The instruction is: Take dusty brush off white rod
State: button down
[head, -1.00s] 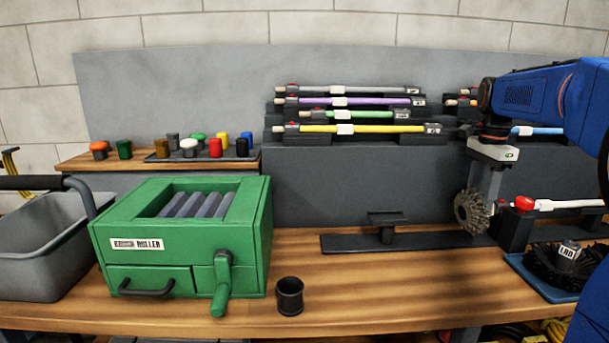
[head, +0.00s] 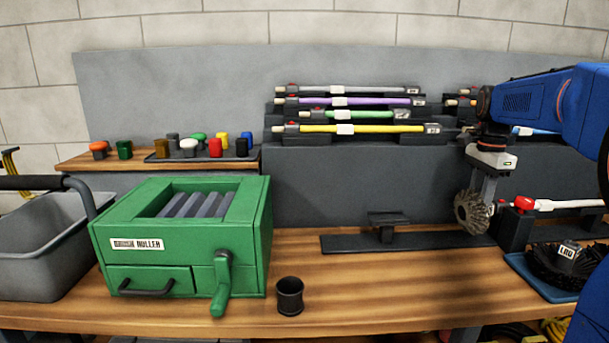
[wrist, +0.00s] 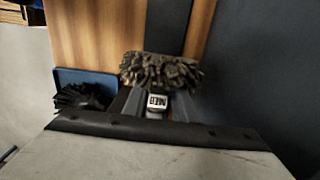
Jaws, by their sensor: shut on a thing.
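The dusty brush (head: 472,213) is a round grey-brown bristle head at the left end of the holder on the bench. In the wrist view its bristles (wrist: 160,72) show beyond my fingers, with a hub labelled MED (wrist: 156,101) between them. My gripper (head: 485,192) points down and is shut on the brush by its hub. The white rod (head: 570,204) lies level to the right, in a black holder (head: 514,228) with a red knob (head: 524,203). My gripper and the holder hide the joint, so I cannot tell whether the rod's tip is still in the brush.
A blue tray (head: 518,267) with a black brush (head: 561,262) sits at front right. A black stand (head: 386,236) is left of my gripper. A green roller box (head: 180,245), a dark cup (head: 290,296) and a grey bin (head: 40,250) stand further left. Coloured rods (head: 360,129) rest on racks behind.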

jog(key=shift+a, duration=0.2)
jog(key=shift+a, duration=2.3)
jog(key=shift+r, duration=0.1)
notch_tip(320, 180, up, 8)
jog(key=a, duration=0.1)
jog(key=shift+a, duration=0.25)
jog(key=shift+s, duration=0.15)
